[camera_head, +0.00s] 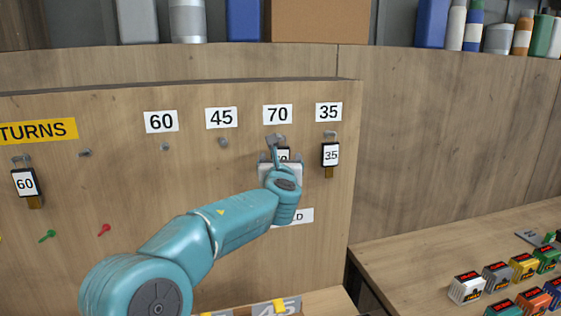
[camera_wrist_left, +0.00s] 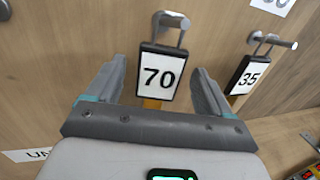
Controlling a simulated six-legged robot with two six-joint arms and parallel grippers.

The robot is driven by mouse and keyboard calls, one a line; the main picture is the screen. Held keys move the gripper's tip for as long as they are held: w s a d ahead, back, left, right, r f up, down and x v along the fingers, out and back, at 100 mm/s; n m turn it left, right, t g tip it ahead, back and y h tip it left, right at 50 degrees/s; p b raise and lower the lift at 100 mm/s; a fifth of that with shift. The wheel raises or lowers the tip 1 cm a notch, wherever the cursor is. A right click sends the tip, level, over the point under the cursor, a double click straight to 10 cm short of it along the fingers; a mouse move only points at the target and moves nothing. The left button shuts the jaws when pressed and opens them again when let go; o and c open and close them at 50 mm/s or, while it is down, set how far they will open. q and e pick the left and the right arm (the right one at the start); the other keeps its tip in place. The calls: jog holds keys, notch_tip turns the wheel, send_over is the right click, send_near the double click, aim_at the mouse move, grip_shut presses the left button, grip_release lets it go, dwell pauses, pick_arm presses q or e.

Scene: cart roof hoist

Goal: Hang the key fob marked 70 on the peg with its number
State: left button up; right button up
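The key fob marked 70 (camera_wrist_left: 160,77) is a black-framed white tag with a tan lower end. Its grey loop is up at the peg (camera_wrist_left: 172,20) and appears to hang over it. In the head view the fob (camera_head: 284,154) is mostly hidden behind my left gripper (camera_head: 280,162), below the 70 label (camera_head: 278,114). In the wrist view my left gripper (camera_wrist_left: 159,70) is open, one finger on each side of the fob, with visible gaps between the fingers and the tag. My right gripper is not in view.
The 35 fob (camera_head: 330,155) hangs on its peg close to the right of my left gripper. The pegs under 60 (camera_head: 165,147) and 45 (camera_head: 223,142) are bare. Another fob marked 60 (camera_head: 26,184) hangs at far left. Small coloured boxes (camera_head: 497,276) sit on the right counter.

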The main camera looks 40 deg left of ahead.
pick_arm(q)
jog(key=b+v, duration=0.6)
jog(key=v, duration=1)
jog(key=shift+d, duration=0.15)
jog(key=shift+f, duration=0.1)
